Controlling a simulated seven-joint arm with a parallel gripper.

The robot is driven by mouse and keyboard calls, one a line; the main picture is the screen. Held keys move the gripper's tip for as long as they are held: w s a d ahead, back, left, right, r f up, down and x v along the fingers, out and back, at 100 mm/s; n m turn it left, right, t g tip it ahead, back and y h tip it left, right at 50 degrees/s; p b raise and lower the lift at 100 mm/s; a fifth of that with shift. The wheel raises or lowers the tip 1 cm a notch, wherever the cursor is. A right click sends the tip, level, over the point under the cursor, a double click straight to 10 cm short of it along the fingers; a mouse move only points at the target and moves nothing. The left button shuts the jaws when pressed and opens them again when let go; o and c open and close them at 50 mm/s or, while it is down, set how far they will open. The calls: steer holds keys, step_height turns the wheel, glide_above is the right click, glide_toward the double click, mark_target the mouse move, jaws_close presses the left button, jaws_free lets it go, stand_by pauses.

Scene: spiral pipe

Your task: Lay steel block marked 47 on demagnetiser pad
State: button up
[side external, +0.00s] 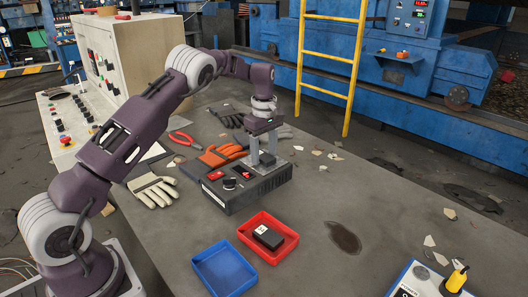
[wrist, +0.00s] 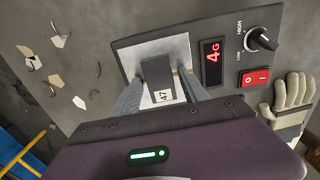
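The dark steel block marked 47 (wrist: 157,74) stands on the pale plate of the demagnetiser pad (wrist: 128,57) in the wrist view, its white label facing me. My gripper (wrist: 161,78) has one finger on each side of the block. A narrow pale strip shows between the block and the right finger; the left finger looks very close to it. In the side external view my gripper (side external: 263,160) points down at the plate on the dark demagnetiser box (side external: 240,199), fingers apart. The block is mostly hidden there.
The box carries a red display reading 4G (wrist: 212,58), a knob (wrist: 262,38) and a red switch (wrist: 254,77). A red tray (side external: 284,254) holds another dark block (side external: 267,237). A blue tray (side external: 207,267) is empty. Gloves (side external: 152,190) and pliers (side external: 184,138) lie nearby.

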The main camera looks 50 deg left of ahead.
steer(key=shift+r, duration=0.1)
step_height(320, 180, up, 12)
steer(key=f, duration=0.1)
step_height(320, 180, up, 12)
steer(key=m+t, duration=0.2)
steer(key=m, duration=0.1)
glide_above(264, 156)
steer(key=s+d, duration=0.4)
steer(key=s, duration=0.3)
steer(key=s+d+r+m+t, duration=0.1)
steer(key=s+d+r+m, duration=0.15)
steer(key=s, duration=0.35)
steer(key=s+d+r+m, duration=0.1)
steer(key=s+d+m, duration=0.2)
steer(key=s+d, duration=0.15)
steer(key=s+d+f+m+t, duration=0.1)
steer(key=s+f+m, duration=0.2)
steer(key=s, duration=0.3)
steer(key=s+d+f+m, duration=0.2)
steer(key=s+m, duration=0.1)
steer(key=s, duration=0.4)
steer(key=s+d+f+m+t, duration=0.1)
steer(key=s+d+f+m, duration=0.1)
steer(key=s, duration=0.5)
steer(key=shift+s+d+f+m+t, duration=0.15)
steer(key=shift+d+f+m+t, duration=0.15)
steer(key=shift+f+m, duration=0.5)
